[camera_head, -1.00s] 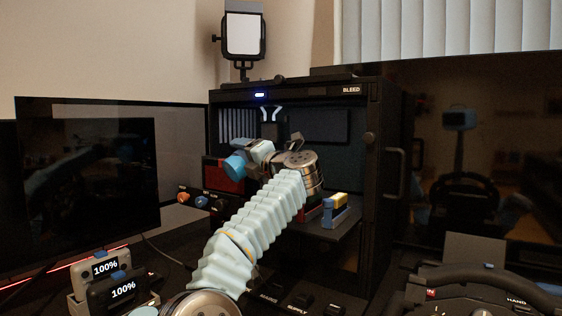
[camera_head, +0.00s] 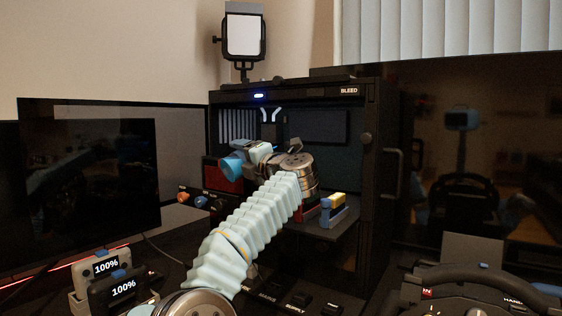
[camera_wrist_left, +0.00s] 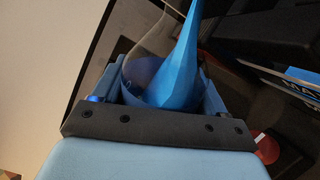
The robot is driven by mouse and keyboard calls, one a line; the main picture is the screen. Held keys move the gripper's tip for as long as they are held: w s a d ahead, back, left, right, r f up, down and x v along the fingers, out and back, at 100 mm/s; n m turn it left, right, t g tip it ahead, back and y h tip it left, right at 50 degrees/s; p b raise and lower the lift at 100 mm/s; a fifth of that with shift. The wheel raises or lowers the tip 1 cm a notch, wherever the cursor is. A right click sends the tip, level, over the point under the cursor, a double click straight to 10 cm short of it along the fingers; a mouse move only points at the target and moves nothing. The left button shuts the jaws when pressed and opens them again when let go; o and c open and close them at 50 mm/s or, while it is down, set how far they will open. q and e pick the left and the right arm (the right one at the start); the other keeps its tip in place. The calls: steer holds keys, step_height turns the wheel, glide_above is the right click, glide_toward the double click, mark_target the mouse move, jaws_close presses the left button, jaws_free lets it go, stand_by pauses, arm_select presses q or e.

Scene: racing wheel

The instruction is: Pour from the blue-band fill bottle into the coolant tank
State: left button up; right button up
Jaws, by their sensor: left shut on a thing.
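My left gripper (camera_head: 244,158) is inside the open front of a black cabinet, at the end of my pale ribbed arm. It is shut on the fill bottle (camera_head: 232,166), whose blue part sticks out to the left, tilted. In the left wrist view the bottle (camera_wrist_left: 178,65) shows a clear wall and a blue cone between the jaws (camera_wrist_left: 155,98). I cannot tell whether liquid is leaving it. I cannot make out the coolant tank for certain; my gripper and arm cover part of the cabinet interior. My right gripper is not in view.
The black cabinet (camera_head: 365,225) marked BLEED has a lit blue display. A red-fronted box (camera_head: 216,172) stands beside the bottle. A blue and yellow block (camera_head: 333,208) sits on a shelf at right. Monitors (camera_head: 85,180) stand left; a racing wheel (camera_head: 480,285) is lower right.

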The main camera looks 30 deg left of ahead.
arm_select(q)
steer(key=shift+s+a+m, duration=0.1)
steer(key=shift+m, duration=0.3)
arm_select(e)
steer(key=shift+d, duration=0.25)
